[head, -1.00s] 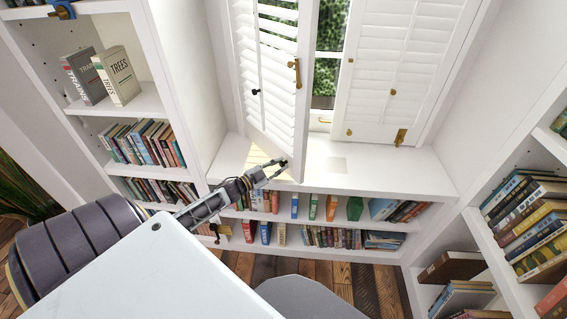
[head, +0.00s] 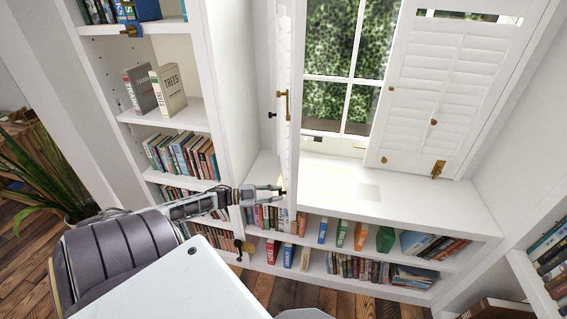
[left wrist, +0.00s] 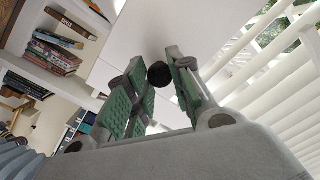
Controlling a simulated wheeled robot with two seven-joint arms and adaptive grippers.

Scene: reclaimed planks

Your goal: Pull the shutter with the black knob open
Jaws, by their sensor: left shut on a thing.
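The left shutter (head: 295,130) is white and louvred and stands swung out from the window, seen nearly edge-on in the head view. A brass latch (head: 284,107) is on its edge. In the left wrist view its black knob (left wrist: 159,75) sits between the fingertips. My left gripper (head: 281,190) is shut on this knob at the shutter's lower end; in the head view the fingers mostly hide it. The left wrist view shows the green-padded fingers (left wrist: 160,88) on both sides of the knob. My right gripper is not in view.
The white sill (head: 420,200) is clear. A bookcase (head: 230,90) stands close left of the open shutter. Low bookshelves run below the sill.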

